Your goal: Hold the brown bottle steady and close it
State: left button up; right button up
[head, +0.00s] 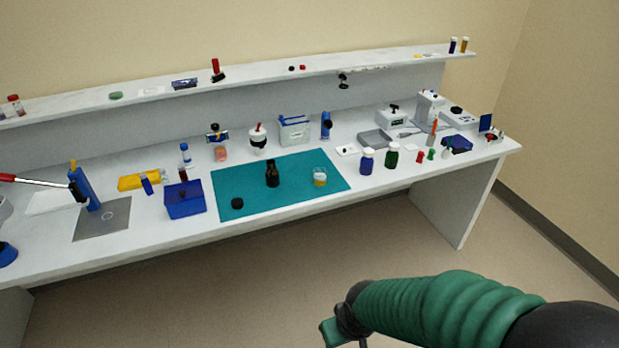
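The brown bottle (272,175) stands upright and open-looking on the teal mat (310,166), near its middle. A black cap (237,203) lies on the mat to the left and front of the bottle, apart from it. My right gripper (340,335) is at the bottom of the head view, in front of the bench and well away from the bottle. It is partly cut off by the lower edge, so whether it is open cannot be told. My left gripper does not show.
A blue bin (185,199) is at the mat's left edge. Blue (366,162) and green (392,155) bottles stand right of the mat. The mat's front is clear.

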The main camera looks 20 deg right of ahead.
aim_at(272, 173)
jog(key=i+l+u, duration=0.3)
jog(key=l, duration=0.45)
jog(key=i+l+u, duration=0.15)
jog(key=i+l, duration=0.15)
jog(key=i+l+u, duration=0.1)
jog(key=l, duration=0.4)
jog(key=i+l+u, duration=0.15)
jog(key=l, duration=0.3)
jog(key=i+l+u, duration=0.15)
jog(key=l, duration=0.3)
jog(key=i+l+u, duration=0.15)
jog(key=l, duration=0.3)
jog(key=i+l+u, duration=0.15)
jog(key=l, duration=0.3)
jog(key=k, duration=0.05)
